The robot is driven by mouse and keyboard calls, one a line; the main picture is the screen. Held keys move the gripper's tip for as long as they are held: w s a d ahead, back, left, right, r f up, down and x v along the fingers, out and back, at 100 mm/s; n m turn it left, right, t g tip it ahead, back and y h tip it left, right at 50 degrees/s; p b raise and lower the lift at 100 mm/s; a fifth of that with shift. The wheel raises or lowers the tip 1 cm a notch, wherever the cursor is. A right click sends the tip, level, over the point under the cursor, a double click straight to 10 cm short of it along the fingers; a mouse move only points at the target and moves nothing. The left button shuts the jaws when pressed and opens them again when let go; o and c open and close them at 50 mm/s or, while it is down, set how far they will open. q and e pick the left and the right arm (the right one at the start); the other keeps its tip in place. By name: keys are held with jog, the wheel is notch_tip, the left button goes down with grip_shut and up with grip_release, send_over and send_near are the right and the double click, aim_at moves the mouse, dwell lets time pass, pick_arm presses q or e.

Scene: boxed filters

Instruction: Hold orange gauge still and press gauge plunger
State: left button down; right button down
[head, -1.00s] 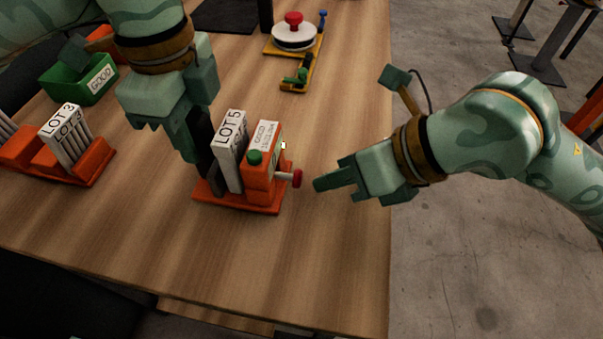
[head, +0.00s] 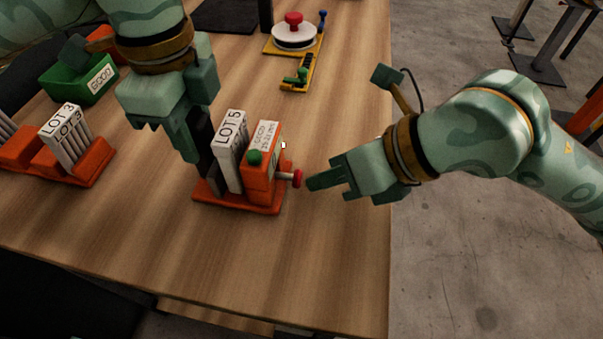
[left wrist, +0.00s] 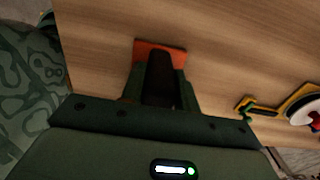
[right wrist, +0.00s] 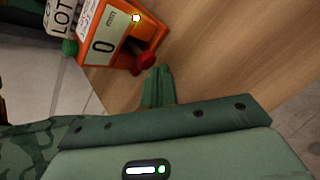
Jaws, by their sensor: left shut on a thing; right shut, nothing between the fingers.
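The orange gauge (head: 258,182) stands on its orange base plate, with a green button on top and a red plunger knob (head: 297,178) on its right side. A white LOT 5 filter box (head: 230,150) stands in it. In the right wrist view the gauge face (right wrist: 104,46) reads 0, and the red knob (right wrist: 145,61) shows beside my fingers. My left gripper (head: 190,148) is shut on a dark upright handle (left wrist: 160,80) at the gauge's left end. My right gripper (head: 312,183) is shut and empty, its tips just right of the knob, seemingly a small gap apart.
An orange rack (head: 88,168) with a LOT 3 box stands at left. A green GOOD bin (head: 75,88) is behind it. A yellow fixture (head: 290,78) with a white disc is at the back. The table is clear in front; its right edge runs under my right arm.

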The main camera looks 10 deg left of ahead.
jog(key=shift+a, duration=0.75)
dwell(0.8)
pick_arm(q)
jog(key=shift+d, duration=0.15)
pick_arm(e)
jog(key=shift+s+a+r, duration=0.1)
jog(key=shift+a, duration=0.45)
dwell(0.5)
pick_arm(q)
jog(key=shift+f, duration=0.1)
pick_arm(e)
jog(key=shift+d, duration=1.65)
jog(key=shift+d, duration=2.55)
